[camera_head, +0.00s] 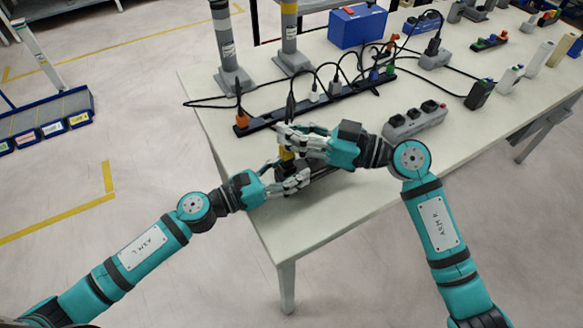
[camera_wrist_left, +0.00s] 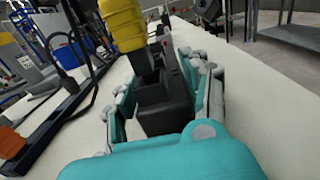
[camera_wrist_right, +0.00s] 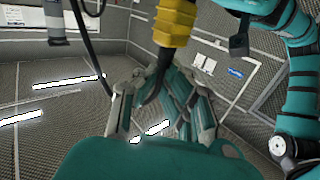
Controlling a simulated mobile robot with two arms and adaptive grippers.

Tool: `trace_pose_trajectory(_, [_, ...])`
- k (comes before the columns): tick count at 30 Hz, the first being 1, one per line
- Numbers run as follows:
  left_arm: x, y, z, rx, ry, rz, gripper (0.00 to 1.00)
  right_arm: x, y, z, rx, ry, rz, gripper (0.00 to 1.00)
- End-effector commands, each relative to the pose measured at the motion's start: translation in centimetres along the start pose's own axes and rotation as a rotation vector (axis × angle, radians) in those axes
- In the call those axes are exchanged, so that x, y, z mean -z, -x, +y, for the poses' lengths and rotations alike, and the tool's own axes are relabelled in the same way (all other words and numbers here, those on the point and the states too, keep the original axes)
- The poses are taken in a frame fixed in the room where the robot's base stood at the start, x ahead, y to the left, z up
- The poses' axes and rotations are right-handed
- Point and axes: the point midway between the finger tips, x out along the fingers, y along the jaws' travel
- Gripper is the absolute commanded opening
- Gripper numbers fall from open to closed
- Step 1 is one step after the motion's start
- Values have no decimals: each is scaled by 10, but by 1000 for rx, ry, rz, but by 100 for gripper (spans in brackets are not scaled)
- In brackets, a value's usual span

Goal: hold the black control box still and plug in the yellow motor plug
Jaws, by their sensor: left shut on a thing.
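The black control box (camera_wrist_left: 162,108) sits between the fingers of my left gripper (camera_wrist_left: 155,115), which is shut on it. My right gripper (camera_head: 300,138) is at the plug's upper end.
A long black power strip (camera_head: 325,100) with several plugs and cables lies behind the grippers. A grey socket block (camera_head: 415,120) is to the right. Two grey posts (camera_head: 289,40) and a blue box (camera_head: 357,26) stand at the back. The table's front right is clear.

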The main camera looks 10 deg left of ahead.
Motion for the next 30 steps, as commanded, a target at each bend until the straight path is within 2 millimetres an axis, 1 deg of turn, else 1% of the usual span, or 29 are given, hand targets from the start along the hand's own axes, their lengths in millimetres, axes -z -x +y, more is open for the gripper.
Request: trace_pose_trajectory(30, [0,0,0,0,0,0,6,-23,0,2,0,-1,0,0])
